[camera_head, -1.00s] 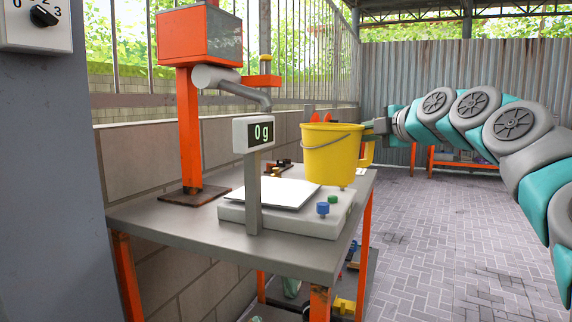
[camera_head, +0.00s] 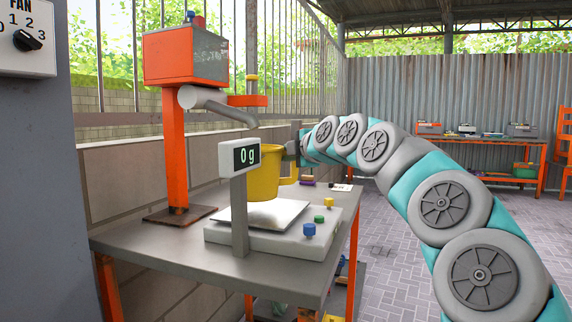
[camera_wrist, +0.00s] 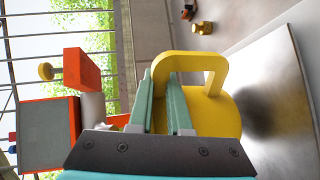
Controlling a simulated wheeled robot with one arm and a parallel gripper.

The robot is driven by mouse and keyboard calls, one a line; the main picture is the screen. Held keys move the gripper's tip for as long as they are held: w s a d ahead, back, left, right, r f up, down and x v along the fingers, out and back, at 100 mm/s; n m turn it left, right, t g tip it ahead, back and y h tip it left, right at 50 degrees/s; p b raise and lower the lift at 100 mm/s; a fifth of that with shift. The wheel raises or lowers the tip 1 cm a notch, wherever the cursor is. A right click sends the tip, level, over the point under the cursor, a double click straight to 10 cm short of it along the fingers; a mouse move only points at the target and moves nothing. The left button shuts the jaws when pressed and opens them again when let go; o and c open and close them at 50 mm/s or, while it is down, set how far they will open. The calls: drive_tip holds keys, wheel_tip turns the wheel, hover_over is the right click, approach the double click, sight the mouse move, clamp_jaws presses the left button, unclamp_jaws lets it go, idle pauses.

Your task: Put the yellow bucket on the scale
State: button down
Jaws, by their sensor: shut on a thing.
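The yellow bucket (camera_head: 266,178) hangs upright at the scale's metal plate (camera_head: 270,213), partly hidden behind the display post. Its base looks very close to the plate; I cannot tell from the picture whether they touch. The scale (camera_head: 268,240) stands on the table, and its display (camera_head: 240,156) reads 0 g. My gripper (camera_head: 293,150) is to the right of the bucket. In the wrist view its teal fingers (camera_wrist: 165,95) are shut on the bucket's yellow handle (camera_wrist: 205,62). The plate (camera_wrist: 275,95) lies right of the bucket there, with a dark shadow on it.
An orange machine (camera_head: 186,58) on a post with a grey pipe stands behind and left of the scale. The grey table (camera_head: 140,245) has bare room at its left front. Blue, green and yellow knobs sit on the scale's right side.

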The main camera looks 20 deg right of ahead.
drive_tip(key=shift+d+f, duration=0.1)
drive_tip(key=shift+f, duration=1.35)
drive_tip(key=shift+f, duration=0.15)
drive_tip(key=c, duration=0.9)
unclamp_jaws()
drive_tip(key=shift+o, duration=0.2)
drive_tip(key=shift+r, duration=0.2)
drive_tip(key=shift+s+r, duration=0.1)
drive_tip(key=shift+r, duration=0.05)
drive_tip(key=b+v, duration=0.1)
drive_tip(key=v, duration=1.1)
